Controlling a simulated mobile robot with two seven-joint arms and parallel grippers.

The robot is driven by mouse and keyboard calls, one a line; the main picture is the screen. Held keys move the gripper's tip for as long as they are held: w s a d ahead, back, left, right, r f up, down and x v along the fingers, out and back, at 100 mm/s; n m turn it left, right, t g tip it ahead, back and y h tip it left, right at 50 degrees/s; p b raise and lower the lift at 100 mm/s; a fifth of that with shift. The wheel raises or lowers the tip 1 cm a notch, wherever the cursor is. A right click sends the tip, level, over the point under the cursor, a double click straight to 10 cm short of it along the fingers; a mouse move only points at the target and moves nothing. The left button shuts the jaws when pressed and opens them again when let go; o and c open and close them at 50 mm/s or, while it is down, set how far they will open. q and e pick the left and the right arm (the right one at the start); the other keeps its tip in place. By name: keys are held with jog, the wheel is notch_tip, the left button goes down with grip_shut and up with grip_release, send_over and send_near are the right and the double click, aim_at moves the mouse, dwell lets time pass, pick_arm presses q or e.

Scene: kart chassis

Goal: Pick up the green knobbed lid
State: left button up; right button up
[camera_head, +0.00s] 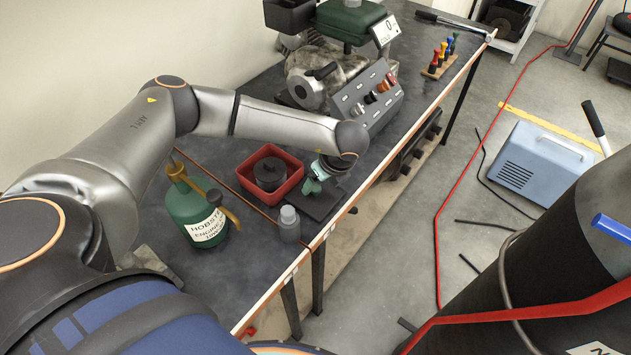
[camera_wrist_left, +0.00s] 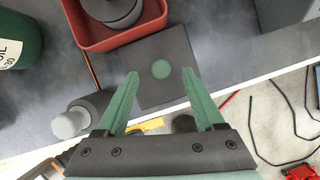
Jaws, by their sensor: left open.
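In the left wrist view, a small round green shape (camera_wrist_left: 161,69), which looks like the green lid from above, lies on a dark square pad (camera_wrist_left: 152,90). Its knob cannot be made out. The pad also shows in the head view (camera_head: 322,206) near the bench edge, where the gripper hides the lid. My left gripper (camera_wrist_left: 160,75) is open, with its green fingertips on either side of the lid in the wrist picture. It also shows over the pad in the head view (camera_head: 317,182). Contact with the lid cannot be told. My right gripper is not in view.
A red tray (camera_head: 287,192) with a dark round part stands just behind the pad. A grey bottle (camera_head: 289,224) and a green oil can (camera_head: 199,215) stand left of it. The bench edge is close by.

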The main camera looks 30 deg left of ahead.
aim_at(315, 192)
pick_arm(q)
jog(key=shift+x, duration=1.45)
jog(key=shift+w, duration=0.1)
jog(key=shift+c, duration=0.3)
grip_shut()
